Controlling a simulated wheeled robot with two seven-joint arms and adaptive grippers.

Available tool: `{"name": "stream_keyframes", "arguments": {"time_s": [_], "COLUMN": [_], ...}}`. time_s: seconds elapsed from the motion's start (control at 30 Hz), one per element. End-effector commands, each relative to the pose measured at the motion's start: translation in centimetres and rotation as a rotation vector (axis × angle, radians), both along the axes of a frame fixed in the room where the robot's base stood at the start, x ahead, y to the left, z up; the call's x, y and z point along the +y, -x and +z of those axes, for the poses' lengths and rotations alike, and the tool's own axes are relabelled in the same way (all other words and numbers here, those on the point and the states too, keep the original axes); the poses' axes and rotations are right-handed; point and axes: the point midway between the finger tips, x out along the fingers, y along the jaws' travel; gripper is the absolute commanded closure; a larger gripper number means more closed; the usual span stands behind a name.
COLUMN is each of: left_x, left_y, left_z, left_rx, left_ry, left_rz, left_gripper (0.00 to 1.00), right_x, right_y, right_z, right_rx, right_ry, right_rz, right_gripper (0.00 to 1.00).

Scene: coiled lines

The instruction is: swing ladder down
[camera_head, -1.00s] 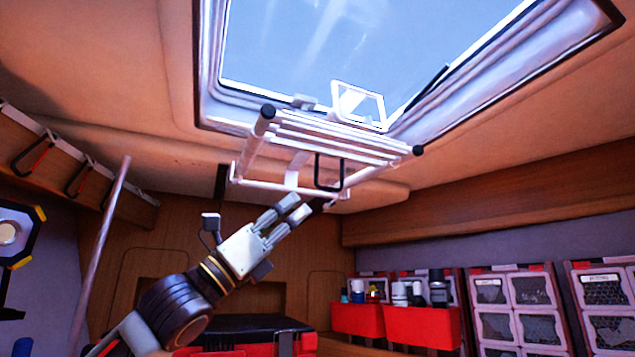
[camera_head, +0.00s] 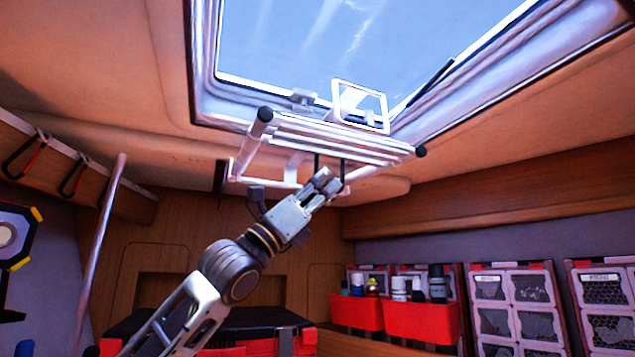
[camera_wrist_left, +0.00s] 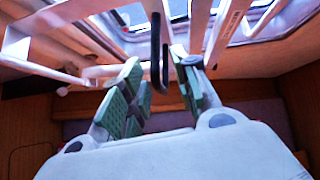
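The white tubular ladder (camera_head: 335,140) is folded up against the ceiling below the skylight, its rails ending in black caps. A black loop handle (camera_head: 317,162) hangs from it. My left gripper (camera_head: 327,183) is raised right at this handle in the head view and hides its lower part. In the left wrist view, the green-padded fingers (camera_wrist_left: 158,88) are apart, with the handle (camera_wrist_left: 158,60) hanging between them, nearer the far ends. I cannot tell whether either finger touches it. Ladder tubes (camera_wrist_left: 60,15) cross above the fingers. My right gripper is not in view.
A slanted metal pole (camera_head: 98,250) stands at left. Red bins (camera_head: 420,325) with bottles and mesh-fronted cabinets (camera_head: 510,310) line the right wall. A red and black case (camera_head: 240,325) lies below my arm.

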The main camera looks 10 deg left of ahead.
Motion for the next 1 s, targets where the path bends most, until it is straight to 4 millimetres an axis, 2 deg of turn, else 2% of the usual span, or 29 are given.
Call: {"name": "stream_keyframes", "arguments": {"time_s": [0.5,0.73,1.0], "left_x": [-0.57,-0.57,-0.57], "left_y": [-0.42,-0.40,-0.38], "left_z": [0.60,0.61,0.61], "left_rx": [0.000,0.000,0.002], "left_ry": [-0.001,-0.001,0.001], "left_rz": [0.000,0.000,-0.002], "left_gripper": [0.70,0.98,1.00], "right_x": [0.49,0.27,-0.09], "right_y": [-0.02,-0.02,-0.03], "right_z": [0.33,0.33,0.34], "right_rx": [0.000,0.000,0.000], "right_ry": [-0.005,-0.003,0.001], "right_rz": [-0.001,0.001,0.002], "right_gripper": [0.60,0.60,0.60]}}
